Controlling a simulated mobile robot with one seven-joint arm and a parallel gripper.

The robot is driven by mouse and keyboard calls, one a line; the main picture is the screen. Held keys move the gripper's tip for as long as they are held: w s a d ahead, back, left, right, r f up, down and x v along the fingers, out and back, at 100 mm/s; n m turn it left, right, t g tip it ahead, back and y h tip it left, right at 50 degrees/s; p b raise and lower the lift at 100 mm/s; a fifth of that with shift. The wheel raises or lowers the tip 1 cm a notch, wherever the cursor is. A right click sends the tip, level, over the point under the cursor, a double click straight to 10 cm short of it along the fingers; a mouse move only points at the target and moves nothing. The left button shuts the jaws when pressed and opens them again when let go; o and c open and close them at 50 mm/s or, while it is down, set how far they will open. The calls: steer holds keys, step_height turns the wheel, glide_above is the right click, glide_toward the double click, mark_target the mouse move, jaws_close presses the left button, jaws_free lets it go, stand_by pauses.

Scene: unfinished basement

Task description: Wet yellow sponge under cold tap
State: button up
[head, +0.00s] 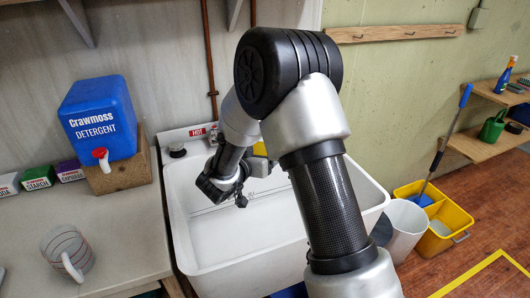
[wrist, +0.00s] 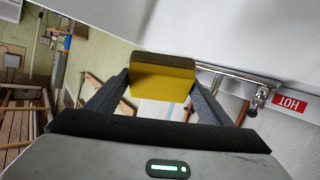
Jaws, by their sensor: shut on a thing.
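In the wrist view, the yellow sponge (wrist: 162,82), with a dark layer along one edge, is held between the two fingers of my gripper (wrist: 160,92). The wrist view is turned roughly upside down. A metal tap (wrist: 258,100) and pipe show beside the red HOT label (wrist: 290,103), to the right of the sponge and apart from it. In the head view, my arm hides part of the white sink (head: 177,215) and its back ledge. No cold tap is clearly visible.
A blue detergent container (head: 100,118) stands on a wooden block (head: 122,172) left of the sink. A white bin (head: 405,225) and yellow mop bucket (head: 440,225) stand right of the sink. The basin's visible left part looks empty.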

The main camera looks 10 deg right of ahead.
steer(key=s+d+r+p, duration=0.2)
steer(key=s+r, duration=0.1)
steer(key=s, duration=0.6)
steer(key=shift+s+d, duration=0.15)
steer(key=shift+s, duration=0.25)
stand_by(1.4)
